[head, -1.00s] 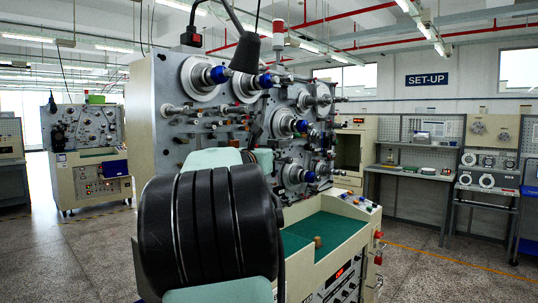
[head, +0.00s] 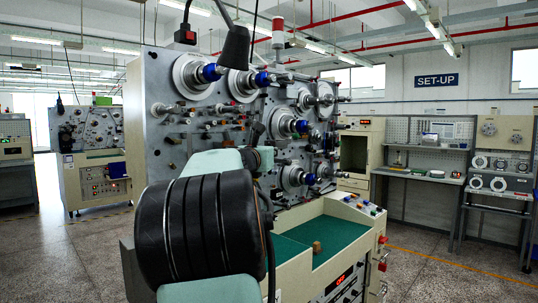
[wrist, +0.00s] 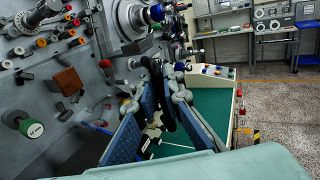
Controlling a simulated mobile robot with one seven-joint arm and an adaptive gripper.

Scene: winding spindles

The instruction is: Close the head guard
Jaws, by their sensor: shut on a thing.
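The winding machine (head: 165,150) stands in front of me, its grey upright panel carrying several spindles with blue and silver hubs. I cannot make out the head guard for certain as a separate part. In the wrist view my gripper (wrist: 165,75) reaches toward the panel. Its two blue-padded fingers converge and are shut on a slim dark piece (wrist: 168,112), which may be part of the guard; the fingers partly hide it. In the head view my own arm hides the gripper and the contact.
A green work surface (head: 345,236) with a small brown block (head: 316,247) lies below the panel. A dark lamp head (head: 235,48) hangs above it. Another machine (head: 95,180) stands at the left, benches (head: 420,177) at the right. Floor is open at the right.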

